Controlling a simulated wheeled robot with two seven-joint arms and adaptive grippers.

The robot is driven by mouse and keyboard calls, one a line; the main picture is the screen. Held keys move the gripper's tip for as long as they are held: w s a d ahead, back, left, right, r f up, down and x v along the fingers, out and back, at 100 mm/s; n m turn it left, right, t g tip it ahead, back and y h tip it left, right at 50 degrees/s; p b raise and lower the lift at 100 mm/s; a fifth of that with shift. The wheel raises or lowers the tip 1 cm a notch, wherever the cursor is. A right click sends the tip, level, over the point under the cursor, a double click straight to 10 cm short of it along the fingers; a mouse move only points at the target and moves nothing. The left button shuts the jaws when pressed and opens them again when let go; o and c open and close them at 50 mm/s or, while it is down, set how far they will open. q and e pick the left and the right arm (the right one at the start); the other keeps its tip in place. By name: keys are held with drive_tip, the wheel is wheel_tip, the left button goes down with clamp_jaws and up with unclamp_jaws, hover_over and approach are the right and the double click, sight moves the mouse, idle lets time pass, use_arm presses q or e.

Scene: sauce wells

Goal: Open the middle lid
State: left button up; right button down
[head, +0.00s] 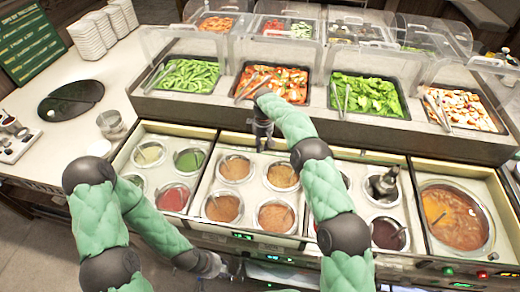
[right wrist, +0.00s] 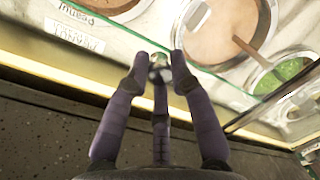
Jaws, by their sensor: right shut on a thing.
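My right gripper (head: 262,138) reaches over the back edge of the middle well section (head: 253,191). In the right wrist view, my right gripper (right wrist: 160,68) is shut on a small shiny knob (right wrist: 158,60) beside the greenish edge of a clear glass lid (right wrist: 216,80). The glass is hard to make out in the head view, so its exact tilt cannot be told. The middle section holds several round wells of orange-brown sauce. My left gripper (head: 222,265) is low by the counter's front edge; its fingers are too small to judge.
Green and red sauces (head: 172,198) lie in the left section. A ladle well (head: 385,188) and a large soup pot (head: 455,217) are to the right. A raised shelf of vegetable trays (head: 185,77) with clear guards stands behind. White stacked bowls (head: 88,38) are at the back left.

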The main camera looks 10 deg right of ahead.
drive_tip(key=shift+w+d, duration=0.1)
drive_tip(key=shift+w, duration=0.3)
drive_tip(key=shift+r, duration=0.1)
drive_tip(key=c, duration=1.1)
unclamp_jaws()
drive_tip(key=r, duration=1.2)
drive_tip(key=shift+w+d, duration=0.35)
drive_tip(key=shift+w, duration=0.05)
drive_tip(key=shift+f, duration=0.1)
